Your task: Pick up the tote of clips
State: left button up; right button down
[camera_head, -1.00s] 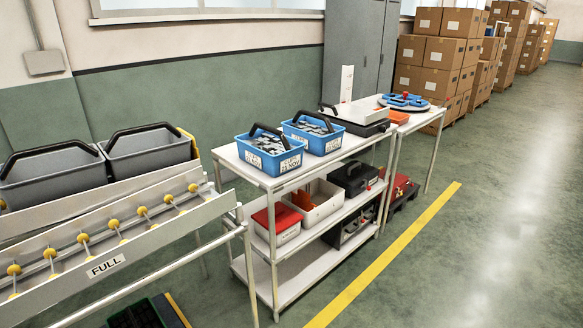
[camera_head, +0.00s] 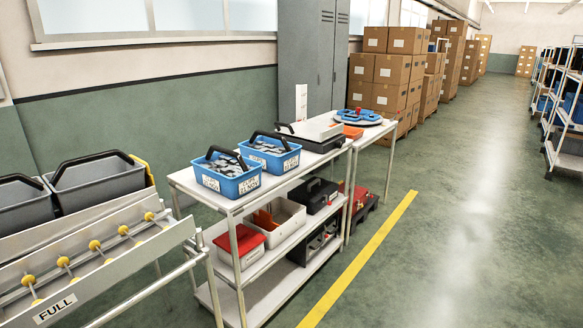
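Two blue totes with black handles stand side by side on the top shelf of a white shelf cart (camera_head: 190,184). The nearer blue tote (camera_head: 229,184) holds grey pieces that look like clips. Neither of my grippers is in view.
A roller rack marked FULL (camera_head: 56,308) with grey totes (camera_head: 97,182) stands at left. Lower cart shelves hold a red-lidded box (camera_head: 240,245), a white bin (camera_head: 281,225) and a black case (camera_head: 314,196). Stacked cartons (camera_head: 392,70) stand behind. Open floor (camera_head: 450,230) lies right of the yellow line.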

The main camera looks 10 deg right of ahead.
aim_at(279, 155)
jog(key=i+l+u, duration=0.15)
jog(key=i, duration=0.35)
jog(key=i+l+u, duration=0.15)
jog(key=i+l, duration=0.25)
jog(key=i, duration=0.1)
